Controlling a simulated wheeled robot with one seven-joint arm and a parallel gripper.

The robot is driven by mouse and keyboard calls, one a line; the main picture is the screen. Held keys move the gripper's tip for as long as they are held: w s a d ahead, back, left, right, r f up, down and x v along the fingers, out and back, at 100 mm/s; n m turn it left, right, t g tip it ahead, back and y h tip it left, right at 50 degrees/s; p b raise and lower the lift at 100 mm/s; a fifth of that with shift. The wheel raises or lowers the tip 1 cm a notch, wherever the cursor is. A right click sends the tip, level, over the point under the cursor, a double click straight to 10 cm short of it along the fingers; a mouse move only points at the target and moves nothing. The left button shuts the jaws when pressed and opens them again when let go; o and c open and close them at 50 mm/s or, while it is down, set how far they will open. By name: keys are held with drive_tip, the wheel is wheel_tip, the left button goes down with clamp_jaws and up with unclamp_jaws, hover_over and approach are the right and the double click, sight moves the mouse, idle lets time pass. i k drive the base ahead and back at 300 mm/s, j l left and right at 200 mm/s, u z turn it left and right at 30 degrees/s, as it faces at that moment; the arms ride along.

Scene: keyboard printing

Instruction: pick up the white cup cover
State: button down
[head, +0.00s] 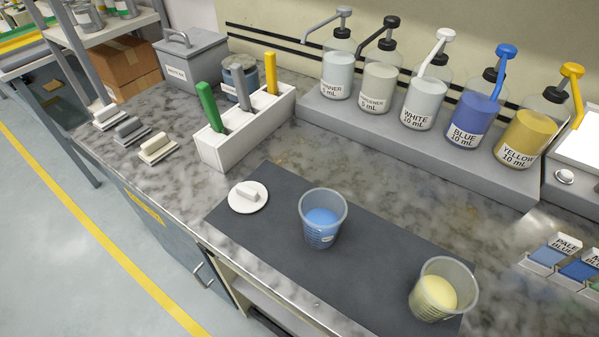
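The white cup cover (247,197) is a flat round disc with a raised block handle (246,190). It lies at the left end of the dark mat (345,275) on the counter, handle up. A clear cup with blue liquid (321,219) stands uncovered to its right, apart from it. A second clear cup with yellow liquid (440,292) stands uncovered farther right, near the mat's right end. My gripper is not in the head view.
A white holder (243,137) with green, grey and yellow handles stands behind the cover. Pump bottles (424,100) line the raised grey shelf at the back. Several handled blocks (157,147) lie left. The mat's middle front is clear.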

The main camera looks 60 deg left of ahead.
sight(247, 197)
drive_tip(key=i+j+u, duration=0.55)
drive_tip(key=i+u, duration=0.25)
drive_tip(key=i, duration=0.15)
drive_tip(key=k+u, duration=0.1)
drive_tip(key=u, duration=0.4)
drive_tip(key=k+u, duration=0.1)
drive_tip(key=u, duration=0.4)
drive_tip(key=k+j+u, duration=0.2)
drive_tip(key=j+u, duration=0.25)
drive_tip(key=j, duration=0.15)
drive_tip(key=k+j+u, duration=0.2)
drive_tip(key=j, duration=0.15)
drive_tip(key=i+l, duration=0.05)
drive_tip(key=i, duration=0.05)
